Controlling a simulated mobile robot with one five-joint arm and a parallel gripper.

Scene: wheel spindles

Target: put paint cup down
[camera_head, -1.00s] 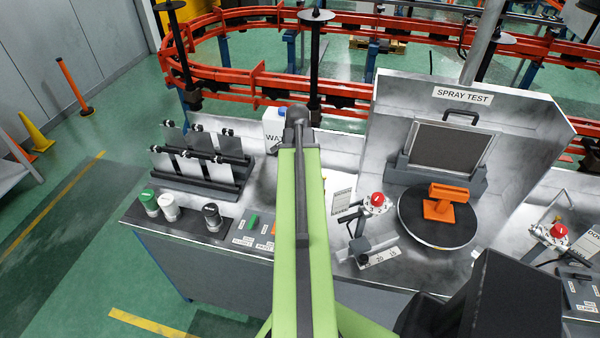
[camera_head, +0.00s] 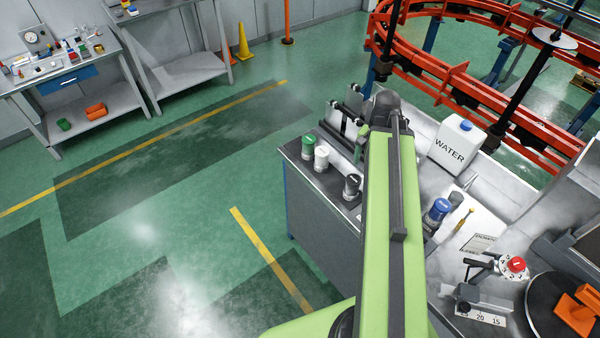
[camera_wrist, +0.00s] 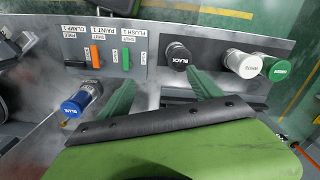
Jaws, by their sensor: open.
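A blue-lidded paint cup (camera_head: 436,212) stands on the bench just right of my arm. In the wrist view the blue cup (camera_wrist: 80,103) is left of my gripper (camera_wrist: 162,88), outside the fingers. My gripper's two green fingers are spread with nothing visible between them; my arm hides the gripper in the head view. A black-lidded cup (camera_head: 352,187), a white-lidded cup (camera_head: 321,158) and a green-lidded cup (camera_head: 308,146) stand in a row on the dark strip at the bench's left end. The black cup (camera_wrist: 178,54) shows beyond the fingertips in the wrist view.
A white water jug (camera_head: 455,148) stands at the back of the bench. Orange and green switches (camera_wrist: 95,54) are on a labelled panel. A red-knobbed fixture (camera_head: 512,265) and a dark turntable (camera_head: 540,300) lie to the right. Open floor lies left.

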